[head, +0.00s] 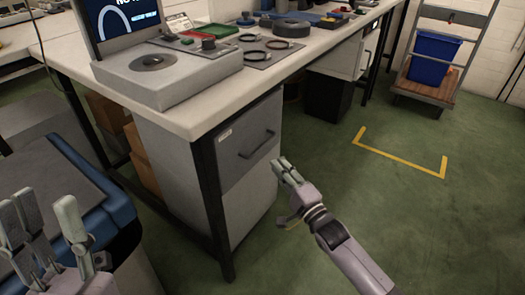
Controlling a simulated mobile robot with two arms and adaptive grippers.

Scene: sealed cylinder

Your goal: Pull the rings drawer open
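The drawer (249,131) is the dark grey upper front of a cabinet under the workbench. It looks closed, flush with the cabinet, and has a bar handle (258,146) and a small white label too small to read. My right gripper (284,166) is just to the right of and below the handle, its fingers pointing up and left. It looks apart from the handle, and its fingers overlap in this view, so their opening is unclear. My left gripper (45,220) is at the lower left, fingers spread and empty, far from the drawer.
A dark bench leg (211,190) stands left of the drawer. Green floor right of the cabinet is clear up to a yellow marking (398,160).

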